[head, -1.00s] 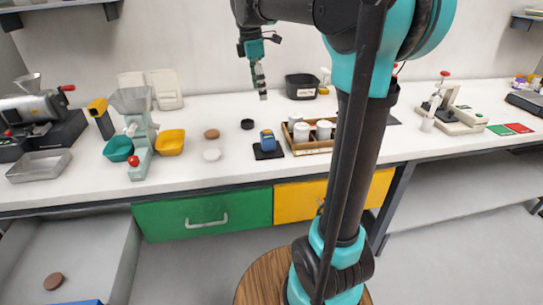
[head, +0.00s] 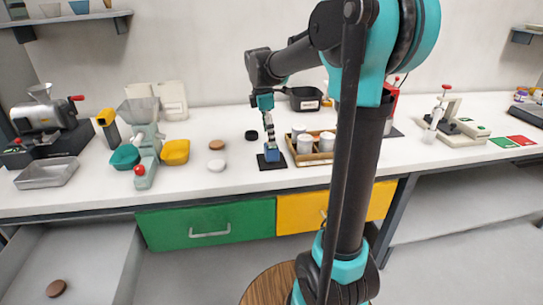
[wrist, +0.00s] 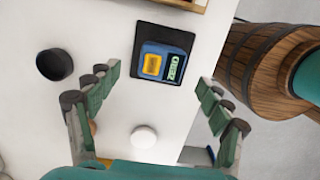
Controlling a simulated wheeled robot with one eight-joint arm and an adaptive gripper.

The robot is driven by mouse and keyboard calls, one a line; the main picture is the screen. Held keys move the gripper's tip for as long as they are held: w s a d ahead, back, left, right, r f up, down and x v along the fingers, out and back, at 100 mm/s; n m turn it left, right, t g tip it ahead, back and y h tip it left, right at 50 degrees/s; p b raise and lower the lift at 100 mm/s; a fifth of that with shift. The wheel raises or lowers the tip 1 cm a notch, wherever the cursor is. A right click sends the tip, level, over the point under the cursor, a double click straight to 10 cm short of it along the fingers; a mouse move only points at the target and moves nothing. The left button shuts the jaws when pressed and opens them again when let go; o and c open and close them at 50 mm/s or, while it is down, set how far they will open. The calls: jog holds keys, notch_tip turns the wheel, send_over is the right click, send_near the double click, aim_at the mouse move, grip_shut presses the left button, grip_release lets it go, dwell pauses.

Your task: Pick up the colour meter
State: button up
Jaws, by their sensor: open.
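The colour meter (wrist: 164,63) is a small blue block with an orange-yellow window and a greenish display, lying on a dark square pad (wrist: 186,36). In the head view the colour meter (head: 272,154) sits on its pad (head: 271,163) near the front of the bench, left of the wooden tray. My gripper (head: 270,139) hangs pointing down right above it and partly covers it. In the wrist view my gripper (wrist: 158,80) has its fingers wide apart, with the colour meter between and beyond the fingertips. The gripper is empty.
The wooden tray (head: 318,158) with white containers stands close on the right. A black round lid (wrist: 54,64) and a white disc (wrist: 143,136) lie nearby. A green hopper device (head: 146,155) with bowls stands left. A wooden barrel (wrist: 260,65) is beyond the bench edge.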

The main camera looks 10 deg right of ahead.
aim_at(271, 153)
jog(key=f, duration=0.5)
jog(key=shift+s+d, duration=0.1)
jog(key=shift+d, duration=0.25)
jog(key=c, duration=1.6)
